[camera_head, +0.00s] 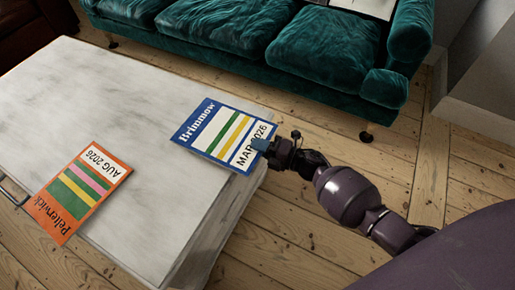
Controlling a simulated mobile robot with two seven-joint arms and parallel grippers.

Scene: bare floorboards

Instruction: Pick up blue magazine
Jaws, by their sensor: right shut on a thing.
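The blue magazine (222,131), with a blue border, green and yellow stripes and the words "Brimmow" and "MAR 2026", is at the right end of the pale table (150,100). Its right corner reaches past the table's edge. My right gripper (262,146) comes in from the right and is shut on that corner. The fingertips cover a small part of the magazine. I cannot tell whether the magazine is lifted off the table. My left gripper is not in view.
An orange magazine (81,190) marked "Pelterwick" and "AUG 2026" lies at the table's front left. A green velvet sofa (240,35) stands behind the table. A metal handle (12,192) shows at the left edge. Floorboards (290,235) at front right are clear.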

